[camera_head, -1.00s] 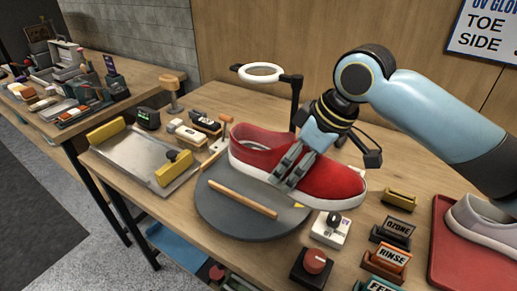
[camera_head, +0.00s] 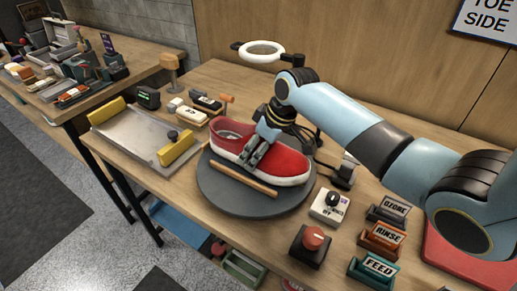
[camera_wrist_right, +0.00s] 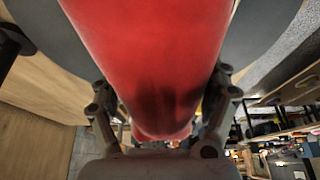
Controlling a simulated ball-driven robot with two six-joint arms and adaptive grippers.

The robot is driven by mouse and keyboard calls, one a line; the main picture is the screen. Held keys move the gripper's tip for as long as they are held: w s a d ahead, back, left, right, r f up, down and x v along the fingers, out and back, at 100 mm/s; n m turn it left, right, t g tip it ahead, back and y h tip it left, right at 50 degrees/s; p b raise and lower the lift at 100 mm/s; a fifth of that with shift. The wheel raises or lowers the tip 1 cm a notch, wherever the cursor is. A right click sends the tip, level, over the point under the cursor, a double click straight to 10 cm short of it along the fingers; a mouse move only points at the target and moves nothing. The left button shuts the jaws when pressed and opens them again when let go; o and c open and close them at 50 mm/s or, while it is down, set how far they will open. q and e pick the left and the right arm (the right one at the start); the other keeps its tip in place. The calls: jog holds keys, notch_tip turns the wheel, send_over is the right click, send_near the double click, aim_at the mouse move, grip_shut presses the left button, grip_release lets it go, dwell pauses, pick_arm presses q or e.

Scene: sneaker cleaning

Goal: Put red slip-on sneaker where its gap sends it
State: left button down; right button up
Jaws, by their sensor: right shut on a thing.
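The red slip-on sneaker (camera_head: 272,158) with a white sole sits over the dark round turntable (camera_head: 240,203), its toe to the right. My right gripper (camera_head: 253,158) is shut on the sneaker's middle from above. The sneaker fills the right wrist view (camera_wrist_right: 150,60) between the two fingers (camera_wrist_right: 160,115). A wooden bar (camera_head: 243,179) lies along the turntable's near side. I cannot tell whether the sole touches the turntable. My left gripper is not in view.
A metal tray with yellow blocks (camera_head: 135,138) stands left. A ring lamp (camera_head: 262,50) stands behind. Holders labelled OZONE (camera_head: 388,208), RINSE (camera_head: 381,238) and FEED (camera_head: 373,268) sit right, near a red-knobbed box (camera_head: 310,246) and a white switch box (camera_head: 329,206). A red tray (camera_head: 440,252) is partly hidden by my arm.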

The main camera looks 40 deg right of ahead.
jog(key=shift+f, duration=0.25)
jog(key=shift+f, duration=0.15)
jog(key=shift+f, duration=0.4)
jog(key=shift+f, duration=0.1)
jog(key=o, duration=1.3)
jog(key=shift+o, duration=0.2)
jog(key=shift+r, duration=0.35)
jog(key=v, duration=1.2)
jog(key=shift+r, duration=0.3)
